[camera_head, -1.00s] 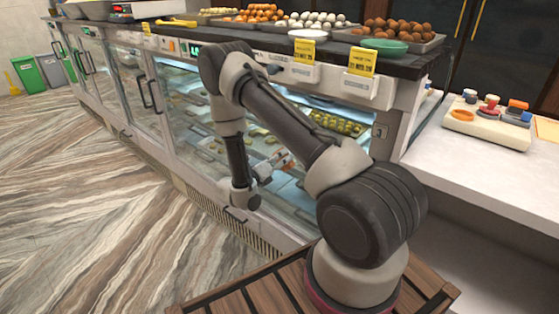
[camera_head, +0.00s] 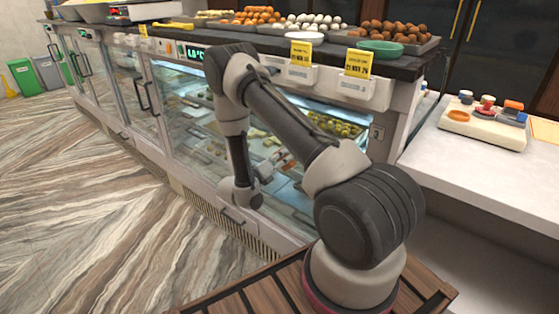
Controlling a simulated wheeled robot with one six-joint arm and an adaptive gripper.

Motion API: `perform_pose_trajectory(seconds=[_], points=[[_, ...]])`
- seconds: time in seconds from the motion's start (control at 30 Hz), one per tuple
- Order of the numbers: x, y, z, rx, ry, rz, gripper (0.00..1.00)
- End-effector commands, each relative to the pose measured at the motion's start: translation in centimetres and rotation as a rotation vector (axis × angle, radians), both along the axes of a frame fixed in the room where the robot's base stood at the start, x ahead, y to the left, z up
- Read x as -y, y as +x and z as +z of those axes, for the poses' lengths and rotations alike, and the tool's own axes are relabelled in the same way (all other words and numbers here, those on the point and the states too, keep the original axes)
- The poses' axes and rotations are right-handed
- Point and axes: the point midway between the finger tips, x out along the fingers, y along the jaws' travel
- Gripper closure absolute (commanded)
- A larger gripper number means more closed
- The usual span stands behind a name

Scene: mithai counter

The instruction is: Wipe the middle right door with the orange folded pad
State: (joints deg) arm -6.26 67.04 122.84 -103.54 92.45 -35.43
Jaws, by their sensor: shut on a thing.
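My gripper (camera_head: 279,161) is small in view, low in front of the glass front of the display counter, beyond my wrist. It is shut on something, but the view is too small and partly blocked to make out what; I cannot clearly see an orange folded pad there. Glass doors line the counter front. A glass door (camera_head: 186,118) with a dark upright handle (camera_head: 154,97) is left of my arm. More glass (camera_head: 292,205) lies behind and right of my wrist. I cannot tell which pane is the middle right door, or whether the gripper touches glass.
Sweets on trays (camera_head: 392,30), a green bowl (camera_head: 380,47) and yellow price tags (camera_head: 358,63) stand along the counter top. A white side table (camera_head: 470,160) at right holds a pale tray (camera_head: 470,124) with coloured items. The floor (camera_head: 90,220) at left is clear.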

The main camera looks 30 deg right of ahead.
Motion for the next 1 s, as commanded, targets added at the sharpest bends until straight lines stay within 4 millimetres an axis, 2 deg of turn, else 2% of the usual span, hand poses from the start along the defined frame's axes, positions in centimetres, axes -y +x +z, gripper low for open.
perform_pose_trajectory(seconds=[0.17, 0.5, 0.77, 1.0], points=[[0.2, -0.5, 0.0, -0.002, 0.0, -0.001, 0.69], [1.0, -3.3, 0.0, -0.002, 0.0, -0.001, 0.69], [1.4, -4.3, 0.0, -0.002, -0.001, -0.001, 0.69], [2.4, -6.4, 0.0, -0.002, 0.0, -0.002, 0.69]])
